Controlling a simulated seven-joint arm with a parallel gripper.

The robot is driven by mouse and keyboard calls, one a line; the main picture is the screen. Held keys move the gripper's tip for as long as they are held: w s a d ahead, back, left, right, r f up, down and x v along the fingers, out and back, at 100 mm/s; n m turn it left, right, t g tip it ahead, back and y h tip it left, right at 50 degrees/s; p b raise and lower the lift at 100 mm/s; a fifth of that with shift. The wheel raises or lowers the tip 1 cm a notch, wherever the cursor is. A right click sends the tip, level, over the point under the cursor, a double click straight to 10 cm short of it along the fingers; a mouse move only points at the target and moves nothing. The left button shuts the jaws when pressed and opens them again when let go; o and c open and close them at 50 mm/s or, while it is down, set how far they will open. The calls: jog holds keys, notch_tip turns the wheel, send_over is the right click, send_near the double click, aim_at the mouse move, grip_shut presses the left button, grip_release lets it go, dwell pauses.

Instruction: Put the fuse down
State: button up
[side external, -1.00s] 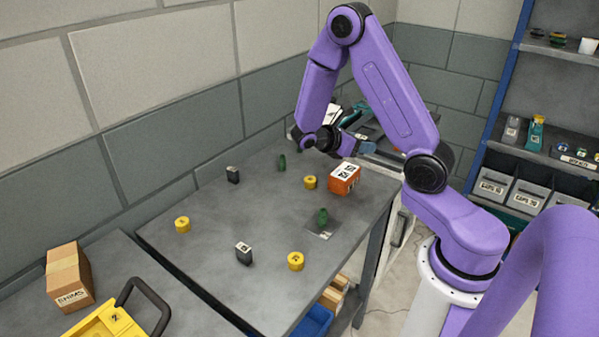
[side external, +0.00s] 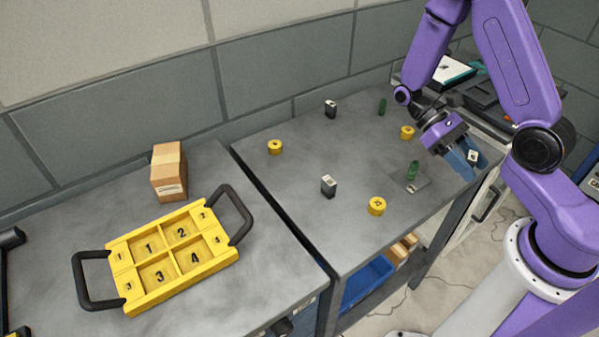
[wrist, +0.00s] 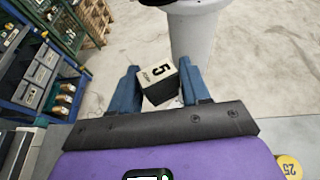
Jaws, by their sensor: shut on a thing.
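The held fuse (wrist: 156,85) is a dark block with a white face marked 5, seen in the wrist view between two blue fingers. My gripper (wrist: 158,72) is shut on it. In the side view my gripper (side external: 464,160) is low at the table's right edge. The white label of the fuse (side external: 473,156) shows between the fingers, and the rest is hidden. I cannot tell whether it touches anything. Two similar dark blocks stand on the table, one at the back (side external: 330,109) and one in front (side external: 328,186).
On the left bench are a yellow tray (side external: 140,298) with numbered compartments and black handles, and a cardboard box (side external: 168,180).

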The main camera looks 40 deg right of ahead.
jog(key=a+m+t+y, duration=0.1)
jog(key=a+m+y, duration=0.4)
jog(key=a+y, duration=0.15)
jog(key=m+t+y, duration=0.8)
jog(key=m+t, duration=0.5)
jog(key=m, duration=0.1)
send_over(296, 173)
jog(key=f, duration=0.6)
jog(key=shift+s+d+f, duration=0.1)
jog(key=shift+s+d, duration=0.05)
jog(key=shift+s, duration=0.2)
jog(key=shift+w+f, duration=0.3)
jog(key=shift+f, duration=1.6)
jog(key=shift+f, duration=0.1)
